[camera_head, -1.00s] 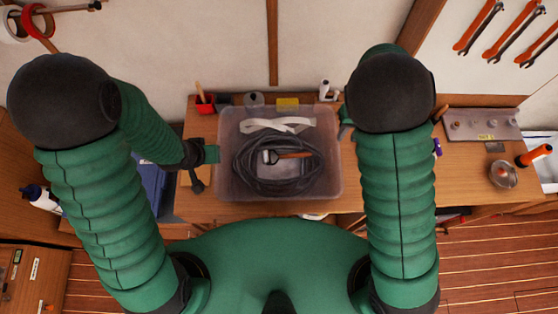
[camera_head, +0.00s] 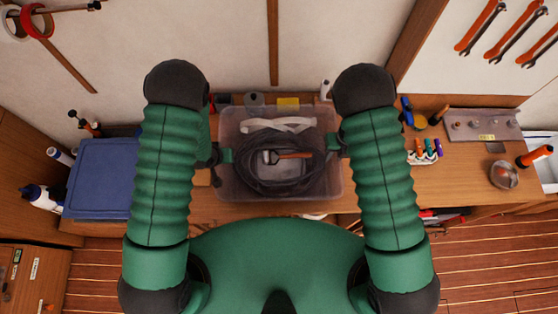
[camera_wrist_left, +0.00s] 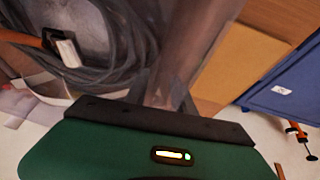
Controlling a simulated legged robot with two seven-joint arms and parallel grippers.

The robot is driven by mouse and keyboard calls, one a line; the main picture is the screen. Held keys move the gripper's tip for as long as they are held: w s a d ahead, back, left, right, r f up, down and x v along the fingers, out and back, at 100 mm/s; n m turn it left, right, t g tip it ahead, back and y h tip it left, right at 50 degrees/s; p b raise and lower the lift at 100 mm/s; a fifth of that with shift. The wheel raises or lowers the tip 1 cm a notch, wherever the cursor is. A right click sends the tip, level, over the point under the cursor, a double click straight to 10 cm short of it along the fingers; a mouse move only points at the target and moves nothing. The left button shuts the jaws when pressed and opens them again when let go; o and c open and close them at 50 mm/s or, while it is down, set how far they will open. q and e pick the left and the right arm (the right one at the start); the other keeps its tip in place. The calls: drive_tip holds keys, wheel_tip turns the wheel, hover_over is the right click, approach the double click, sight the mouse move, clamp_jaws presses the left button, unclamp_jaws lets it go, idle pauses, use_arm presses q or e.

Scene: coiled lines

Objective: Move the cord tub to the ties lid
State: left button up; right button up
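The cord tub (camera_head: 279,192) is a clear plastic bin on the bench, holding a dark coiled cord, a pale strap and an orange-handled tool. A flat blue lid-like top (camera_head: 100,178), probably the ties lid, lies to its left, partly hidden by my left arm. My left gripper (camera_head: 226,156) is at the tub's left rim; in the left wrist view the tub wall (camera_wrist_left: 185,50) runs up from the gripper's dark edge. My right gripper (camera_head: 335,143) is at the right rim. Whether either is shut on the wall is not clear.
A red cup, a grey roll and a yellow block (camera_head: 288,103) stand behind the tub. Coloured pens (camera_head: 425,152), a metal bowl (camera_head: 503,174) and an orange-handled tool (camera_head: 535,156) are at the right. Bottles (camera_head: 45,195) stand left of the blue top.

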use_arm(q)
drive_tip(key=shift+s, duration=0.1)
use_arm(e)
drive_tip(key=shift+s+r, duration=0.1)
use_arm(q)
clamp_jaws()
use_arm(e)
clamp_jaws()
use_arm(q)
drive_tip(key=shift+d, duration=0.1)
use_arm(e)
drive_tip(key=shift+a, duration=0.15)
